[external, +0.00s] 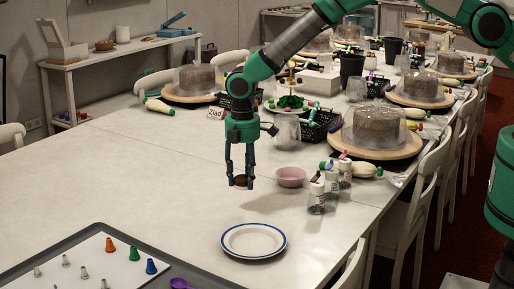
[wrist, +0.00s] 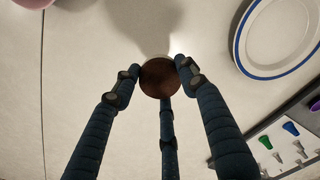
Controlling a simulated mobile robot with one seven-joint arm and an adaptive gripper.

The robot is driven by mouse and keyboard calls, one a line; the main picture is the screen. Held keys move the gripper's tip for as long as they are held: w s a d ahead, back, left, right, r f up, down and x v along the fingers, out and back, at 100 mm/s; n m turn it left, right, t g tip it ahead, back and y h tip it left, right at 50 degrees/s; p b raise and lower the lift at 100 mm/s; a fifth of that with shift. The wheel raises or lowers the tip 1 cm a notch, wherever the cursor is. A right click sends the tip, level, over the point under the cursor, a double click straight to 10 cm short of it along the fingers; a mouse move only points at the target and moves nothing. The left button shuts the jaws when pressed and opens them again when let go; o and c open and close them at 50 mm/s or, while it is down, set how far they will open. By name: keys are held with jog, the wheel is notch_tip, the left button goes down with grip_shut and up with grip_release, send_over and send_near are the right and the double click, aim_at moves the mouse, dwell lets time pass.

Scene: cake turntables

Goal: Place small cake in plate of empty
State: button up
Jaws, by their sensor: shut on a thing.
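My gripper (external: 240,184) points straight down above the white table and is shut on a small round brown cake (external: 240,181). In the wrist view the cake (wrist: 159,78) sits between the fingertips of my gripper (wrist: 160,76), with a third finger behind it. An empty white plate with a blue rim (external: 254,240) lies on the table, nearer the camera and slightly right of the gripper. In the wrist view the plate (wrist: 280,38) is at the upper right, apart from the cake.
A pink bowl (external: 291,177) and several small jars (external: 317,196) stand right of my gripper. A grey tray (external: 100,232) with piping nozzles lies at the front left. Covered cakes on turntables (external: 376,132) stand farther back. The table left of the gripper is clear.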

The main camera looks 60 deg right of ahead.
jog(key=s+a+n+p, duration=0.1)
jog(key=s, duration=0.3)
jog(key=s+a+n+p, duration=0.1)
jog(key=s+a+n, duration=0.1)
jog(key=s, duration=0.3)
jog(key=s+a+n, duration=0.1)
jog(key=s+a, duration=0.1)
jog(key=s, duration=0.2)
jog(key=shift+s+a+f+n+p, duration=0.15)
jog(key=shift+s+f+n+p, duration=0.2)
jog(key=shift+n+p, duration=0.05)
jog(key=s+n, duration=0.1)
jog(key=s, duration=0.3)
jog(key=s+n+p, duration=0.1)
jog(key=s+n, duration=0.1)
jog(key=s, duration=0.3)
jog(key=s+a+n+p, duration=0.1)
jog(key=s, duration=0.3)
jog(key=shift+s+a+f+n, duration=0.1)
jog(key=shift+s+f+n, duration=0.1)
jog(key=shift+s+n, duration=0.2)
jog(key=shift+w, duration=0.1)
send_over(254, 244)
jog(key=shift+a+f+p, duration=0.15)
jog(key=shift+f+p, duration=0.25)
jog(key=shift+f, duration=0.35)
jog(key=shift+f, duration=0.1)
jog(key=shift+f, duration=1.65)
jog(key=shift+f, duration=0.1)
